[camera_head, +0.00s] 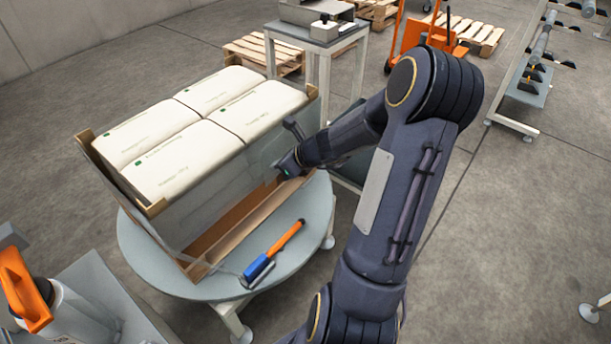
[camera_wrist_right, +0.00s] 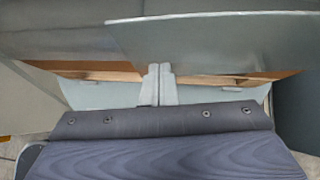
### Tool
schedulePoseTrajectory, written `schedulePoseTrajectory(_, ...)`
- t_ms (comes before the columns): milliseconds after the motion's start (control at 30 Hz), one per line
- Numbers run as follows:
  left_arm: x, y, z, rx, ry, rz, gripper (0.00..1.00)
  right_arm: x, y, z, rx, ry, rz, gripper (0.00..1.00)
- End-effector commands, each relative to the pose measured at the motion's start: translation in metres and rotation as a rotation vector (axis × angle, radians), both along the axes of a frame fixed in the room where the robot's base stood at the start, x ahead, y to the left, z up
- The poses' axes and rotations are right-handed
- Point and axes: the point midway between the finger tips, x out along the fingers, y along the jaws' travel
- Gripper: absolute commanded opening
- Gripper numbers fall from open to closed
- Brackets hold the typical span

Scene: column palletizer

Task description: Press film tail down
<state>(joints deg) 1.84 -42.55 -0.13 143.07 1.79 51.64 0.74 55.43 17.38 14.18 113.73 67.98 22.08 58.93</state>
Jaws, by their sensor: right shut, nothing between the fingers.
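A load of white bags (camera_head: 209,153) stands on a round grey turntable (camera_head: 150,245), with brown corner boards at its corners. Clear film (camera_head: 200,212) covers its near side. In the right wrist view a smooth film sheet (camera_wrist_right: 220,42) hangs ahead, with an edge visible left of centre; whether this is the tail I cannot tell. My right gripper (camera_head: 282,170) is beside the load's right near corner, close to the film. In the wrist view its fingers (camera_wrist_right: 157,72) are together and empty, their tips at the film; contact is unclear. My left gripper is out of view.
A tool with a blue and orange handle (camera_head: 273,254) lies on the turntable's front. A grey side table (camera_head: 318,35) stands behind. An orange-handled device (camera_head: 22,290) is at the lower left. Pallets and an orange pallet truck (camera_head: 425,38) are at the back.

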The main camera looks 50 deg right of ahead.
Motion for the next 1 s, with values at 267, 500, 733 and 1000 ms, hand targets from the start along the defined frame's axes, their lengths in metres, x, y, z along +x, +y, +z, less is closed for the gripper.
schedulePoseTrajectory(267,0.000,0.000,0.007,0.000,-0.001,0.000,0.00,0.035,0.009,0.001,0.003,0.000,-0.016,0.00)
schedulePoseTrajectory(500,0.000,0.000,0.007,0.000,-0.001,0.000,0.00,0.036,0.009,0.002,0.002,-0.003,-0.013,0.00)
schedulePoseTrajectory(733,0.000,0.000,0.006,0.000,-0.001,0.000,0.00,0.034,0.008,0.003,0.002,-0.005,-0.011,0.00)
schedulePoseTrajectory(1000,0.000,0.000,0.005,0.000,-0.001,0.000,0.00,0.024,0.001,0.002,0.001,-0.003,-0.013,0.00)
